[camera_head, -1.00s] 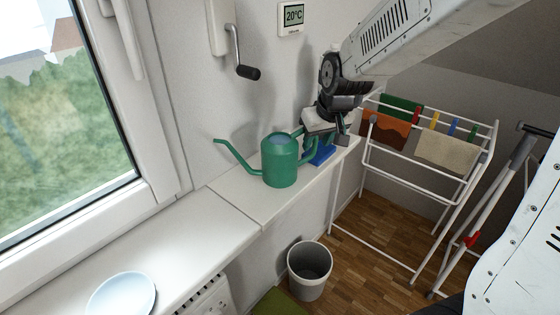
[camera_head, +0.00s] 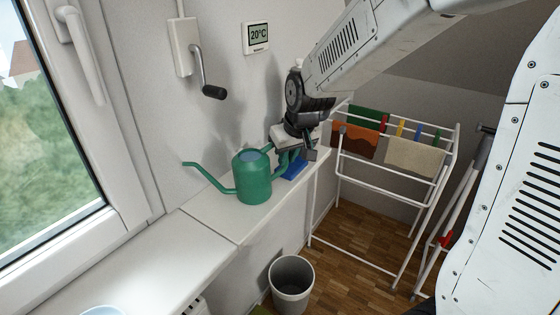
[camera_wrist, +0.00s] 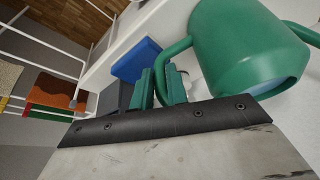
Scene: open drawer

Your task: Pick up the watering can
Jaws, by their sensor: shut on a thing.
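The green watering can (camera_head: 254,180) stands upright on the white sill (camera_head: 216,215), its long spout pointing left. Its handle side faces right, towards my gripper (camera_head: 288,155). In the wrist view the can's round body (camera_wrist: 245,45) fills the upper right, with the spout or another thin tube running off the right edge. My gripper (camera_wrist: 162,85) is shut on the green handle (camera_wrist: 177,48), which runs down from the can to the fingers. The can shows no clear gap from the sill. The exact contact at the fingertips is partly hidden.
A blue object (camera_head: 295,170) lies on the sill just beyond my gripper, also close in the wrist view (camera_wrist: 136,62). A drying rack (camera_head: 385,160) with cloths stands at right. A bin (camera_head: 292,282) is on the floor. A crank (camera_head: 213,91) hangs on the wall.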

